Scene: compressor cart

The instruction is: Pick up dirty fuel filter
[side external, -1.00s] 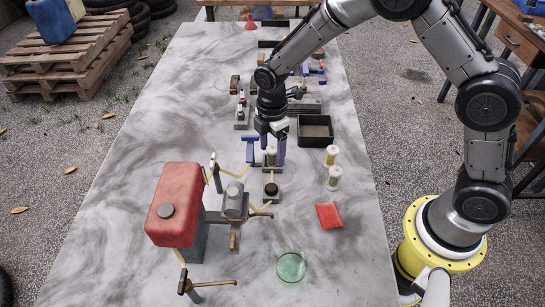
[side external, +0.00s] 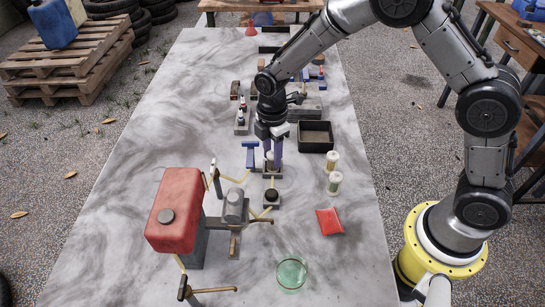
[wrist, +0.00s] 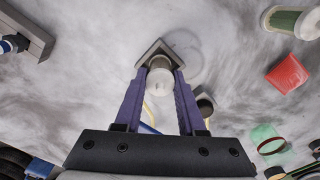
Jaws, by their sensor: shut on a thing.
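The fuel filter, a small whitish cylinder (wrist: 160,74), sits upright between the two purple fingers of my gripper (wrist: 159,80). My gripper (side external: 271,153) is shut on it, with a finger against each side. The filter is mostly hidden by the fingers in the side view. Its grey square base (wrist: 153,47) shows just beyond it in the wrist view, and I cannot tell whether the filter still touches it. Any dirt on the filter is too small to make out.
Two white-capped canisters, one yellowish (side external: 332,160) and one green (side external: 334,183), stand to the right. A black-rimmed tray (side external: 316,147) is close behind right.

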